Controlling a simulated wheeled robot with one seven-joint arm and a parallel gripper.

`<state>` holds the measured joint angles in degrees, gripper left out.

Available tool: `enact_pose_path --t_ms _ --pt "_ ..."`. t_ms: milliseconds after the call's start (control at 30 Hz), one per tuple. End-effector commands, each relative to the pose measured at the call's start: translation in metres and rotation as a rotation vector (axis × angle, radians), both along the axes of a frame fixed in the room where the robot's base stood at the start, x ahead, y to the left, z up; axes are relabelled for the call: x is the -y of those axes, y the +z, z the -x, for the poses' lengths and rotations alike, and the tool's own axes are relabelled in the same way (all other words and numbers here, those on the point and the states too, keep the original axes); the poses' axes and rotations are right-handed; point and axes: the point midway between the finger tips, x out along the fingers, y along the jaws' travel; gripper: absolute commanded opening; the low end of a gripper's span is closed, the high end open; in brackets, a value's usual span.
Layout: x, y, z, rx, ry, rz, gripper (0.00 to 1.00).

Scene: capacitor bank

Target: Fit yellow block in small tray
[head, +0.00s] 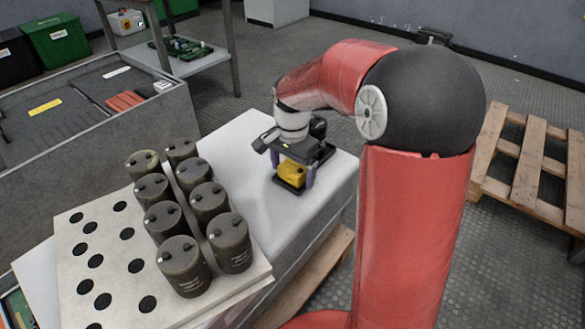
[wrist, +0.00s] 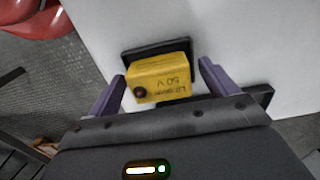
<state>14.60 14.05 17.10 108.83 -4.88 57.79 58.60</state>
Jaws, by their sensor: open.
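The yellow block (head: 291,173) is at the small black tray (head: 287,187) on the white table top. In the wrist view the block (wrist: 172,86) shows dark lettering and a dark round spot, and covers much of the small tray (wrist: 143,52), whose far rim shows beyond it. The block looks slightly turned relative to the tray. I cannot tell whether it sits flat on the tray floor. My gripper (wrist: 160,74) is open, its purple fingers on either side of the block with a gap at the right finger. In the head view my gripper (head: 293,169) points down over the block.
A larger black tray (head: 326,153) lies just behind; its edge also shows in the wrist view (wrist: 263,92). Several dark cylindrical capacitors (head: 180,262) stand on a pale perforated board (head: 75,265) to the left. The table's right edge is close by. A wooden pallet (head: 530,165) lies on the floor.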

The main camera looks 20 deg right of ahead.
Motion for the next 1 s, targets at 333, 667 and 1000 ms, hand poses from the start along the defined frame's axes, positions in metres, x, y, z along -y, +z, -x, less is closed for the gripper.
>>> enact_pose_path --t_ms 333,667,1000 --pt "0.0 0.027 0.0 0.003 0.0 0.0 0.85" --pt "0.0 0.074 0.0 0.001 0.0 0.0 0.85" --pt "-0.002 0.106 0.024 0.051 0.095 0.023 0.85"
